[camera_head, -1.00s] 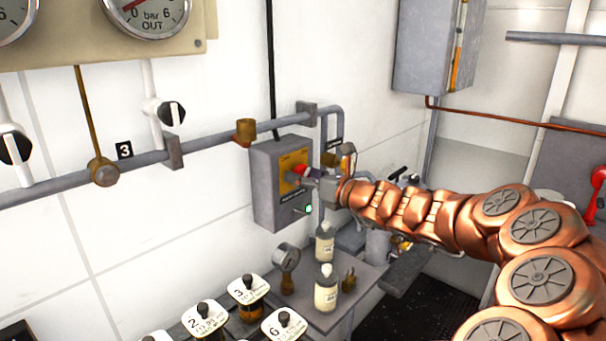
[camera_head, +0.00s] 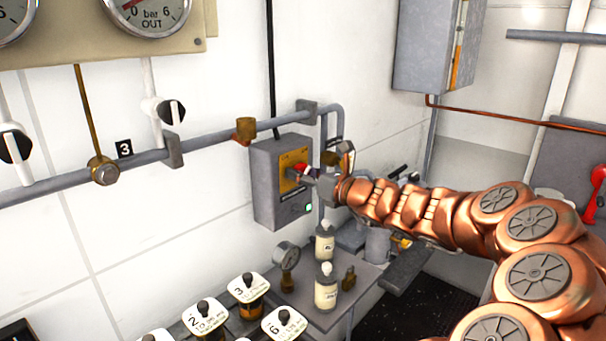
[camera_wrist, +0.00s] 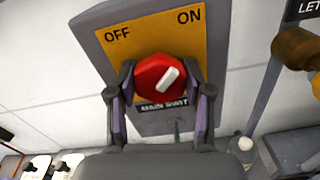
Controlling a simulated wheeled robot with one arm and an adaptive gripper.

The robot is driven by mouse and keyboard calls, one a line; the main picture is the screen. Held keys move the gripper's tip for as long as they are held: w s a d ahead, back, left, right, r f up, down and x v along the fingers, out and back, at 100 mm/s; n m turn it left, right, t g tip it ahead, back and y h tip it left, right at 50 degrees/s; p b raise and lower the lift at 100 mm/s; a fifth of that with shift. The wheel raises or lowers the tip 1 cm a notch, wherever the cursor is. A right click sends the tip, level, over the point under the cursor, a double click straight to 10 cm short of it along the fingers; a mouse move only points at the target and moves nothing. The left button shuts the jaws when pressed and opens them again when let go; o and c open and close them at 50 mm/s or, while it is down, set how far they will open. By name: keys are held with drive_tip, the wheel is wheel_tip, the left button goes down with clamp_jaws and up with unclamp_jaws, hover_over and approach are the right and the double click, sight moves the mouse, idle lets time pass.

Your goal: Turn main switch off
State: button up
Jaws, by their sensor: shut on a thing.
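The main switch is a grey box (camera_head: 268,195) on the white wall, with a yellow plate and a red round knob (camera_head: 302,168). In the wrist view the plate (camera_wrist: 120,50) reads OFF on the left and ON on the right. The red knob (camera_wrist: 150,82) has a white mark slanting to the upper right, toward ON. My gripper (camera_wrist: 160,92) is shut on the red knob, one finger on each side. The gripper (camera_head: 315,178) also shows in the head view, reaching in from the right. A small green light (camera_head: 308,208) glows on the box.
Below is a shelf (camera_head: 318,312) with two bottles (camera_head: 325,290) and a small gauge (camera_head: 286,256). Labelled knobs (camera_head: 248,288) stand at the front. A grey cabinet (camera_head: 425,45) hangs at upper right.

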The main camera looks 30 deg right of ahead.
drive_tip(key=shift+n+b, duration=0.3)
drive_tip(key=shift+b, duration=0.15)
drive_tip(key=n+b, duration=0.3)
drive_tip(key=n, duration=0.1)
drive_tip(key=shift+f+b, duration=0.2)
drive_tip(key=shift+b, duration=0.1)
drive_tip(key=n+b, duration=0.7)
drive_tip(key=n, duration=0.1)
drive_tip(key=shift+b, duration=0.4)
drive_tip(key=n+b, duration=0.3)
drive_tip(key=shift+r+n+b, duration=0.15)
drive_tip(key=shift+n+b, duration=0.85)
drive_tip(key=shift+n, duration=0.1)
